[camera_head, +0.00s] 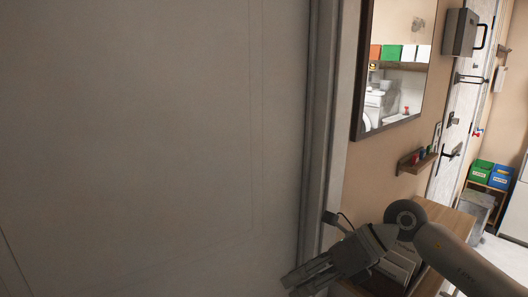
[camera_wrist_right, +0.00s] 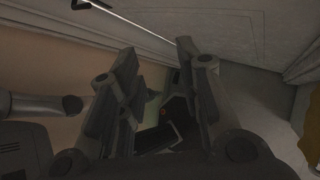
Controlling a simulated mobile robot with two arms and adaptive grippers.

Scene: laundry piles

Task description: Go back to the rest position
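My right arm comes in from the lower right of the head view. Its gripper (camera_head: 308,278) is low beside the frame of a large pale panel. In the right wrist view the two fingers of the right gripper (camera_wrist_right: 158,62) stand apart with a clear gap, and nothing is held between them. Dark shapes lie beyond the gap, too dim to name. My left gripper shows in neither view.
The pale panel (camera_head: 150,130) fills the left of the head view, very close. A wooden surface (camera_head: 446,222) lies behind my right arm. A mirror (camera_head: 398,65), a small wall shelf (camera_head: 416,160) and green (camera_head: 480,171) and blue (camera_head: 500,177) boxes are beyond. Some floor shows at far right.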

